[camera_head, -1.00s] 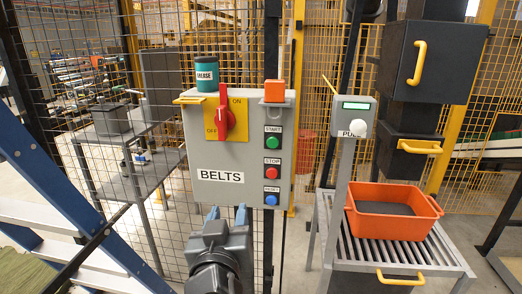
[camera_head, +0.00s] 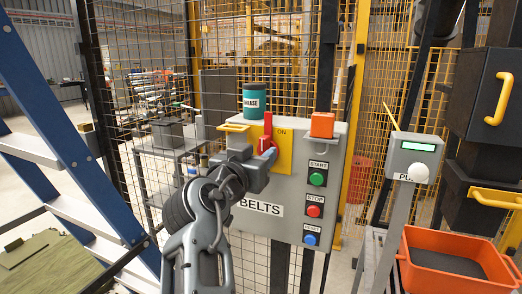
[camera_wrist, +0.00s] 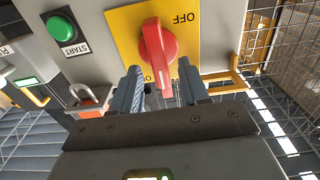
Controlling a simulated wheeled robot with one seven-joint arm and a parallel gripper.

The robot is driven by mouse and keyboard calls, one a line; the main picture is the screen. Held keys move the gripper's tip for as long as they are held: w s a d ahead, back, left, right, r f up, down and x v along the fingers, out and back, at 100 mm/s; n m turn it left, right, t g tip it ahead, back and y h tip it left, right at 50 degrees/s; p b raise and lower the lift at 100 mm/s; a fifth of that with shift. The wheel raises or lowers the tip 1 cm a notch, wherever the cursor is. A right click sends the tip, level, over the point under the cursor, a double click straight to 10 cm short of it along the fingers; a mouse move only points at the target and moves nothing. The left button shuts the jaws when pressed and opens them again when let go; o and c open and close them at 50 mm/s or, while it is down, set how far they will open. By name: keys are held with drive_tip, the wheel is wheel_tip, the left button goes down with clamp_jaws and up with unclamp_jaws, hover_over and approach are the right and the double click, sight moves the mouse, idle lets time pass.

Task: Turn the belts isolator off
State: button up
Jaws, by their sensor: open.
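The belts isolator is a red rotary handle (camera_head: 267,137) on a yellow plate (camera_head: 284,158) on the grey BELTS box (camera_head: 335,190). The handle is upright, its end toward the ON mark. The wrist view shows the box upside down, with the red handle (camera_wrist: 158,50) pointing down and the OFF mark (camera_wrist: 183,18) at upper right. My gripper (camera_wrist: 162,88) is open, one finger on each side of the handle's free end, with visible gaps. In the head view my gripper (camera_head: 262,160) covers the plate's left part and the OFF mark.
Green, red and blue buttons (camera_head: 314,207) run down the box's right side. An orange padlock (camera_wrist: 90,97) and a green GREASE tin (camera_head: 254,100) are at the box's top. A grey post panel (camera_head: 413,150) and orange tub (camera_head: 450,260) stand right. A blue ladder (camera_head: 75,130) stands left.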

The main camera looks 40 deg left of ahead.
drive_tip(key=shift+w+a, duration=0.15)
drive_tip(key=shift+w, duration=0.45)
clamp_jaws()
